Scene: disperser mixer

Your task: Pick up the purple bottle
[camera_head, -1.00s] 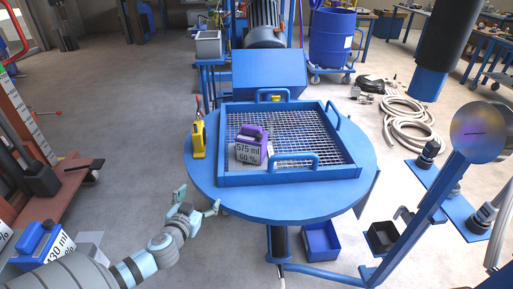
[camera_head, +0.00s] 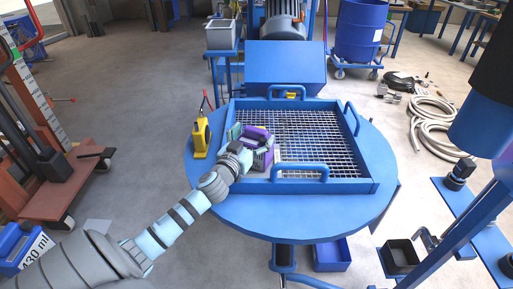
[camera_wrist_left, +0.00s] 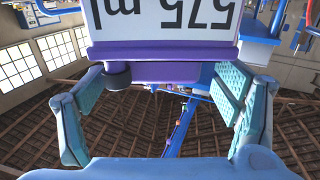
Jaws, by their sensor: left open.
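The purple bottle (camera_head: 262,157) stands on the mesh inside the blue framed tray (camera_head: 320,187) on the round blue table. In the head view my left gripper (camera_head: 253,137) reaches over the tray's left side and hides part of the bottle. In the left wrist view the bottle's white label (camera_wrist_left: 165,18) reads 575 ml upside down, with its purple edge below. There the left gripper's teal fingers (camera_wrist_left: 165,100) are open, one on each side of the bottle's purple and dark parts. I cannot tell whether they touch it. My right gripper is not in view.
A yellow device (camera_head: 201,138) stands on the table's left edge, close to my left arm. Blue handles (camera_head: 300,171) rise from the tray frame. A blue bottle labelled 430 ml (camera_head: 22,248) is at lower left. The mesh right of the bottle is clear.

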